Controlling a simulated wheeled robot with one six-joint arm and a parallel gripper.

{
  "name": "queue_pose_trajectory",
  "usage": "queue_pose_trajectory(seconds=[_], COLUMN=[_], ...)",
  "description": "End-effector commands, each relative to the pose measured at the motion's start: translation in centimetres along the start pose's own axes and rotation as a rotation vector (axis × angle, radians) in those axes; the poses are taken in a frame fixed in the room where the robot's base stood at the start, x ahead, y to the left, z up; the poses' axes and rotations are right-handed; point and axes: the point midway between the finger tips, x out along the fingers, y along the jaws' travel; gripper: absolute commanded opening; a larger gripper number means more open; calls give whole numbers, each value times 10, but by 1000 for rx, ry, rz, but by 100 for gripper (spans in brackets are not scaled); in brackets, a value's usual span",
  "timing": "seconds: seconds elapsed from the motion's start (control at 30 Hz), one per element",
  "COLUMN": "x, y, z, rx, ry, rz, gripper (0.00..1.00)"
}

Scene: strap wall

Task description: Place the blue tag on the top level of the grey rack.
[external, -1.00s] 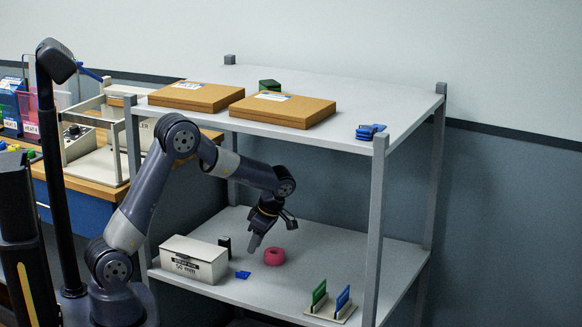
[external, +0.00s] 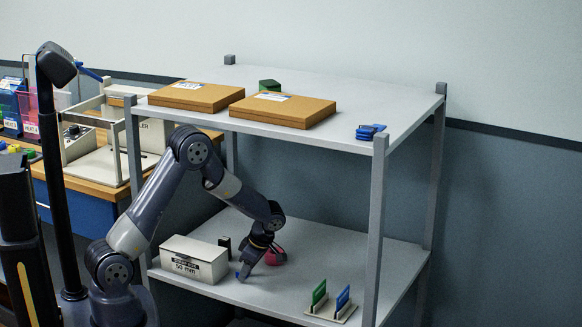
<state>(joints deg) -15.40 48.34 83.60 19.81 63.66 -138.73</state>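A small blue piece, which looks like the blue tag (external: 237,275), lies on the lower shelf of the grey rack. It is just right of the white box and mostly hidden by my gripper (external: 242,274). My gripper points down with its fingertips at the blue piece. I cannot tell whether the fingers are open or closed on it. The grey rack (external: 330,145) has a top level and a lower shelf. Another blue upright tag (external: 342,299) stands in a small holder at the lower shelf's front right.
On the top level are two brown cartons (external: 195,97) (external: 283,109), a green block (external: 269,85) and blue pieces (external: 369,132) at the right. Bare space lies between. Below are a white box (external: 195,259), a black item (external: 225,243), a pink roll (external: 277,257) and a green tag (external: 319,292).

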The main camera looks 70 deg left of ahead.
Motion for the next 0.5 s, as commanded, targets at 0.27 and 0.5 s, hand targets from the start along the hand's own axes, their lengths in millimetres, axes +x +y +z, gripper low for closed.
queue_pose_trajectory(seconds=[0.27, 0.5], x=[0, -1], y=[0, 0], z=[0, 0], rx=[0, 0], ry=[0, -1], rz=[1, 1], gripper=[20, 1])
